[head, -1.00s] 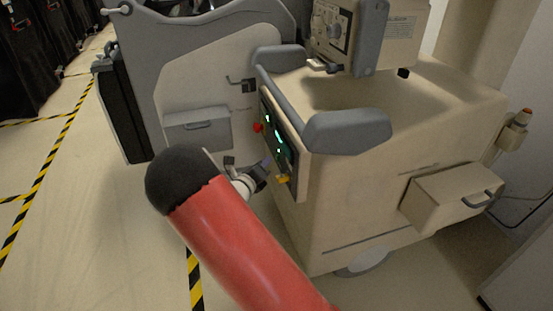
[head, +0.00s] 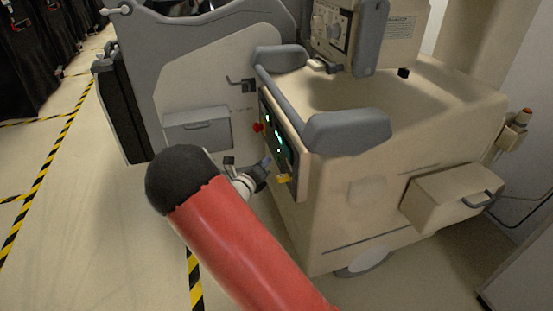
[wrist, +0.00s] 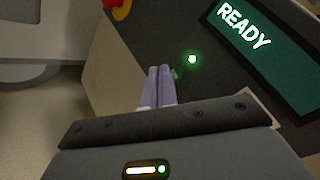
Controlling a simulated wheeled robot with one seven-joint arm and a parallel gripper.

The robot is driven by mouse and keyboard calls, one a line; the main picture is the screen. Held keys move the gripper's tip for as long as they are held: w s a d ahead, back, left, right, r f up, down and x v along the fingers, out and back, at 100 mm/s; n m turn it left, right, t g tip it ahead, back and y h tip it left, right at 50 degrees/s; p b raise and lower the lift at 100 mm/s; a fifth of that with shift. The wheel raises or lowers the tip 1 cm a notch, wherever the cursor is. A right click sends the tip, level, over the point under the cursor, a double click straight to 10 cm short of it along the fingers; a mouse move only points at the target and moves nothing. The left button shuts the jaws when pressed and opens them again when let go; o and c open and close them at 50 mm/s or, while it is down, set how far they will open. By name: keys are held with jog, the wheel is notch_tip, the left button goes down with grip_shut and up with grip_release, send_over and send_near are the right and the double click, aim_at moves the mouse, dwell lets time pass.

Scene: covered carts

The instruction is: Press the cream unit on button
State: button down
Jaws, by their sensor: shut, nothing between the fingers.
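The cream unit (head: 345,210) stands right of centre in the head view, with a dark control panel (head: 285,150) on its left-facing side. In the wrist view the panel (wrist: 170,30) bears a green display (wrist: 265,50) reading READY and a small bright green light (wrist: 192,59). A dim greenish round spot (wrist: 177,73), possibly the button, lies right beside my fingertips and is partly hidden by them. My gripper (wrist: 160,70) is shut and empty, its pale fingers pointing at the panel. It also shows in the head view (head: 266,160), close to the panel. Contact cannot be told.
A red knob with yellow (wrist: 115,5) sits at the panel's upper left in the wrist view. A grey bumper rail (head: 345,131) projects above the panel. A grey-and-cream cart (head: 180,85) stands behind. Open floor (head: 110,220) lies to the left.

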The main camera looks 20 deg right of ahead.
dwell(0.5)
jog(key=shift+d, duration=0.45)
jog(key=shift+d, duration=0.45)
dwell(0.5)
jog(key=shift+a, duration=0.1)
jog(key=shift+a+p, duration=0.55)
jog(key=shift+a, duration=0.25)
jog(key=a+p, duration=0.1)
jog(key=a, duration=0.4)
dwell(0.4)
dwell(0.6)
